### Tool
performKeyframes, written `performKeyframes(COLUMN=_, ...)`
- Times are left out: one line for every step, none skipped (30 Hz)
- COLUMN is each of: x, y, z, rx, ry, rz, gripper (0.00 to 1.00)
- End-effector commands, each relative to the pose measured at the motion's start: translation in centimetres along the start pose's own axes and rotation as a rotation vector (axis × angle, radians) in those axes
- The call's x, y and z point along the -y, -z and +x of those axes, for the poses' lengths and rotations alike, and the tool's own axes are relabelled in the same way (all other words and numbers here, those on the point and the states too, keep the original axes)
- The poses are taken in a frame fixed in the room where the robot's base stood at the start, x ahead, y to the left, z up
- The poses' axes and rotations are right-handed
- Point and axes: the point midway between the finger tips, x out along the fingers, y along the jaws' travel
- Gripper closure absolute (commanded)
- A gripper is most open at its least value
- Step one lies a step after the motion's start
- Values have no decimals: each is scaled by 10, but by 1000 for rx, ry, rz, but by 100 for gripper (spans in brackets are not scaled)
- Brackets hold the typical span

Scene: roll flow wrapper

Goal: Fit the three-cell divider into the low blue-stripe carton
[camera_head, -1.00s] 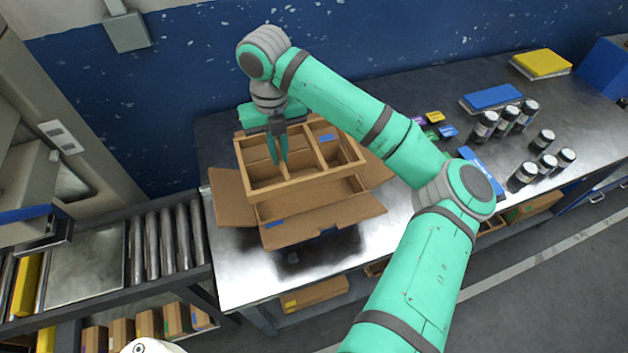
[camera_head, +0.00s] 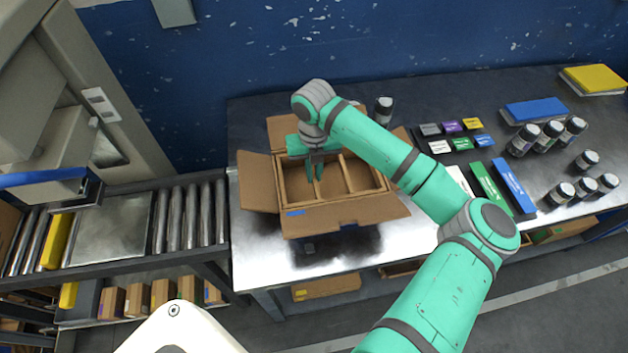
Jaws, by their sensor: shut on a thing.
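The low carton (camera_head: 300,225) stands open on the metal table, its flaps spread outward, with small blue marks on its front. The three-cell divider (camera_head: 346,172) sits inside the carton's opening, roughly level and lined up with its walls. Whether it rests on the carton's floor I cannot tell. My gripper (camera_head: 314,176) points down at the divider's left part, shut on the divider at a partition. The arm hides some of the carton's right back side.
A dark jar (camera_head: 383,109) stands behind the carton. Small coloured boxes (camera_head: 461,144), long coloured boxes (camera_head: 488,190) and several jars (camera_head: 548,137) stand to the right. A roller conveyor (camera_head: 190,212) is at the left. The table front is bare.

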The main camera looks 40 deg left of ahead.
Motion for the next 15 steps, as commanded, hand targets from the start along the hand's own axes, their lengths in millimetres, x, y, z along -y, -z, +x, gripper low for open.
performKeyframes(x=0, y=0, z=5, rx=-2, ry=-1, rz=1, gripper=100)
performKeyframes(x=0, y=0, z=9, rx=-1, ry=-1, rz=1, gripper=100)
performKeyframes(x=0, y=0, z=14, rx=-1, ry=0, rz=1, gripper=100)
performKeyframes(x=0, y=0, z=19, rx=-2, ry=0, rz=2, gripper=100)
performKeyframes(x=0, y=0, z=24, rx=-2, ry=0, rz=2, gripper=100)
performKeyframes(x=0, y=0, z=30, rx=-2, ry=-1, rz=1, gripper=100)
performKeyframes(x=0, y=0, z=33, rx=-1, ry=-1, rz=1, gripper=100)
performKeyframes(x=0, y=0, z=36, rx=-1, ry=0, rz=1, gripper=100)
performKeyframes(x=0, y=0, z=40, rx=-1, ry=1, rz=0, gripper=100)
performKeyframes(x=0, y=0, z=41, rx=0, ry=1, rz=0, gripper=100)
performKeyframes(x=0, y=0, z=41, rx=0, ry=1, rz=0, gripper=100)
performKeyframes(x=0, y=0, z=41, rx=0, ry=1, rz=0, gripper=100)
performKeyframes(x=0, y=0, z=41, rx=0, ry=1, rz=0, gripper=100)
performKeyframes(x=0, y=0, z=41, rx=0, ry=1, rz=0, gripper=100)
performKeyframes(x=0, y=0, z=41, rx=0, ry=1, rz=0, gripper=100)
